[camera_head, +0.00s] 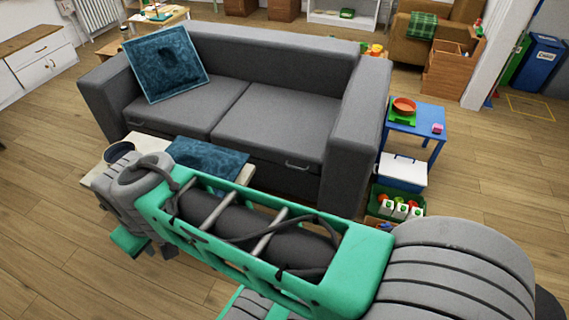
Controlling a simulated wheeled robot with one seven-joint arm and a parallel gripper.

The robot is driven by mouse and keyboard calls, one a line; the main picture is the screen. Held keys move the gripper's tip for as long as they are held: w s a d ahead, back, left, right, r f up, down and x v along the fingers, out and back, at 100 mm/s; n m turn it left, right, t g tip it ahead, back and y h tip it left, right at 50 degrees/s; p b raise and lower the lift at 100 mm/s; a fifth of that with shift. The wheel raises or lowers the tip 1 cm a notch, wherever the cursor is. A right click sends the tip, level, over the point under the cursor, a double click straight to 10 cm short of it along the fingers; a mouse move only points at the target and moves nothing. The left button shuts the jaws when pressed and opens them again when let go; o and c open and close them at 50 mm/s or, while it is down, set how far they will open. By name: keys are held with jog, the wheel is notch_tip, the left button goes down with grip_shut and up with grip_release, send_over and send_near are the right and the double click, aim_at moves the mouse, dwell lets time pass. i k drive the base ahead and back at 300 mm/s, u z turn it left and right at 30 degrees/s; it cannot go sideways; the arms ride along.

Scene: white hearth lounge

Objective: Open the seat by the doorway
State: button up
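A grey sofa (295,68) stands ahead with two seat sections. The right seat (272,118) is on the side of the white door post (497,55) and lies flat and shut. A metal handle (297,166) shows on its front face. The left seat (185,101) is also flat, with a smaller handle (136,124) on its front. My gripper (148,248) points down at lower left, left of the right seat's handle and nearer to me, apart from the sofa. Its fingertips are not clear. My arm crosses the front of the view and hides the floor behind it.
A blue patterned cushion (168,65) leans on the left seat. A low cream table (103,178) in front bears a dark bowl (119,152) and a blue cushion (207,156). A blue side table (431,115), bins and a toy crate stand right of the sofa. Floor is clear farther right.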

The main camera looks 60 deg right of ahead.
aim_at(290, 128)
jog(key=z, duration=0.4)
jog(key=i, duration=1.05)
jog(key=z, duration=0.6)
